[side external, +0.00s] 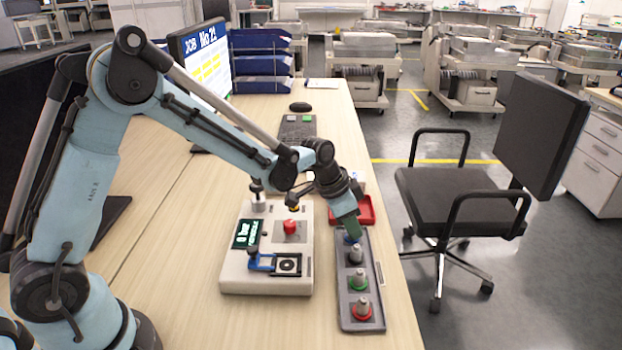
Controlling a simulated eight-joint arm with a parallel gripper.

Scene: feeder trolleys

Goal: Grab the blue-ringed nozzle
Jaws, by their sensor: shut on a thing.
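A grey nozzle rack (345,305) lies along the right edge of the table. The blue-ringed nozzle (349,240) is at the rack's far end, mostly hidden by my gripper; a bit of blue shows under the fingers. My gripper (353,233) points down there and is shut on this nozzle. I cannot tell whether the nozzle still sits in its slot. Nearer in the same rack stand a black-ringed nozzle (355,254), a green-ringed nozzle (358,279) and a red-ringed nozzle (361,306), all upright.
A pale device (236,281) with a red button (290,227) and a small screen stands just left of the rack. A red tray (368,207) lies behind my gripper. A monitor (207,62) and blue letter trays (262,85) stand farther back. An office chair (455,187) is right of the table.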

